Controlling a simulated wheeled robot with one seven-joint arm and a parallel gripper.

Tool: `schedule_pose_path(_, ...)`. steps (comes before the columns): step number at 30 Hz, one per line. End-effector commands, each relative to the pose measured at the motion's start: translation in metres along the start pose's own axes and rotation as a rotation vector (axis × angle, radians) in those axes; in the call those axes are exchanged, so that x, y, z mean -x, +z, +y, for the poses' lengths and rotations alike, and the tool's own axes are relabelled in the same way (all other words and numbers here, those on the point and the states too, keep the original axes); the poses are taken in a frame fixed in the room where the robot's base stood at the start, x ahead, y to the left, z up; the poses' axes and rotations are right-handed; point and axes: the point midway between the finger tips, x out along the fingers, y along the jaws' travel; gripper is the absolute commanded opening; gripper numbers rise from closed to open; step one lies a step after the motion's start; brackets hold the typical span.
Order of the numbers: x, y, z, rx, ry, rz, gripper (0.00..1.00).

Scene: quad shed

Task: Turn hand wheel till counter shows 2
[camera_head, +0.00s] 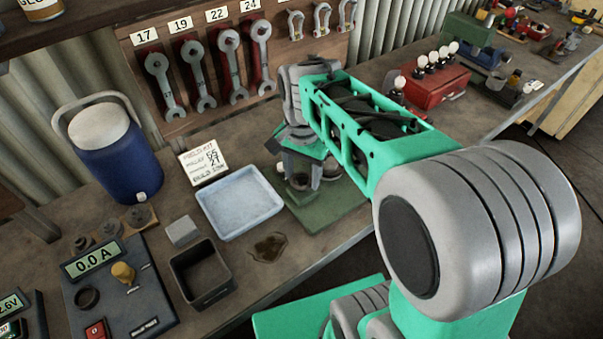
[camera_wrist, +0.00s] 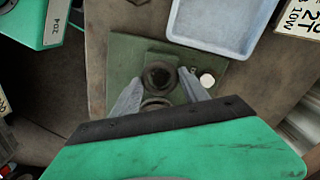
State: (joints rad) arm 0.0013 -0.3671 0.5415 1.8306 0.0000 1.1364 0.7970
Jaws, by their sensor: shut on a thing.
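A green base plate (camera_head: 335,211) lies on the bench, with a small device on it under my gripper. In the wrist view the plate (camera_wrist: 122,62) carries a dark round ring (camera_wrist: 159,75). A second round part, seemingly the hand wheel (camera_wrist: 155,104), sits between my fingers and is partly hidden by my gripper housing. My gripper (camera_wrist: 160,92) points down and is shut on this round part, one finger on each side. A small white round piece (camera_wrist: 207,78) is just beyond the right finger. No counter digits are readable in either view.
A pale blue tray (camera_head: 240,203), a handwritten card (camera_head: 203,162), a dark open box (camera_head: 203,275) and a blue cooler (camera_head: 110,150) stand left of the plate. A red box (camera_head: 437,83) with white-topped pieces is behind right.

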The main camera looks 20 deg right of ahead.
Motion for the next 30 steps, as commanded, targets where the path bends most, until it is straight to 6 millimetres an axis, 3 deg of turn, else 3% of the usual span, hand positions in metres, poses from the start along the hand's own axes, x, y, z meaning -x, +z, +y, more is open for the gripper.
schedule_pose_path(13,0.0,0.0003,0.0001,0.286,0.001,-0.001,0.12)
schedule_pose_path(30,0.0,0.0004,0.0001,0.348,0.001,-0.002,0.12)
